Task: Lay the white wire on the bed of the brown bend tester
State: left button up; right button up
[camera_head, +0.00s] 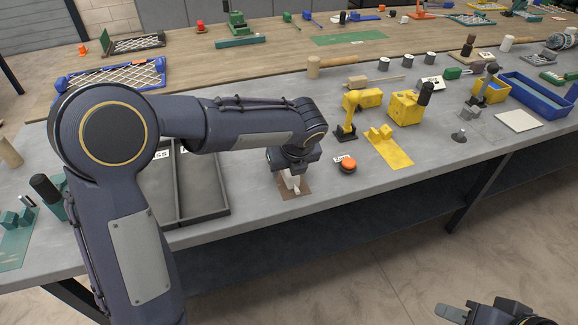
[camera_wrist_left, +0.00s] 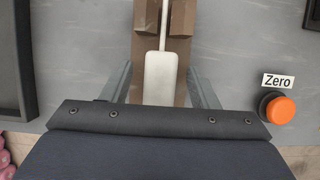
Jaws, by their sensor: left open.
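The brown bend tester (camera_head: 303,184) lies on the grey bench below my left gripper. In the left wrist view, the bend tester (camera_wrist_left: 181,20) has two raised brown blocks with a gap between them. The white wire (camera_wrist_left: 163,25) runs through that gap, and its wide white end (camera_wrist_left: 160,78) is toward me, over the brown bed. In the head view the white end (camera_head: 291,182) shows just under my left gripper (camera_head: 289,178). In the wrist view my left gripper (camera_wrist_left: 160,88) is open, one finger on each side of the white end, apart from it. My right gripper (camera_head: 475,312) is low at the bottom right, away from the bench.
An orange button (camera_head: 348,165) labelled Zero (camera_wrist_left: 277,81) sits right of the tester. Dark trays (camera_head: 205,209) stand to its left. Yellow fixtures (camera_head: 385,147) stand further right. The bench's front edge is close to the tester.

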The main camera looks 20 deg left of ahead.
pick_arm(q)
jog(key=p+v, duration=0.1)
jog(key=v, duration=0.6)
jog(key=shift+s+d+r, duration=0.1)
jog(key=shift+d+r, duration=0.05)
jog(key=shift+r, duration=0.25)
jog(key=s+a+r+n+h+p, duration=0.3)
jog(key=s+a+n, duration=0.6)
jog(key=s+n, duration=0.55)
jog(key=s+d+f+n+t+h+p, duration=0.1)
jog(key=s+n+h+p, duration=0.1)
jog(key=s+n, duration=0.9)
jog(key=n+h, duration=0.1)
jog(key=n, duration=0.4)
jog(key=shift+d+t, duration=0.2)
jog(key=shift+t, duration=0.2)
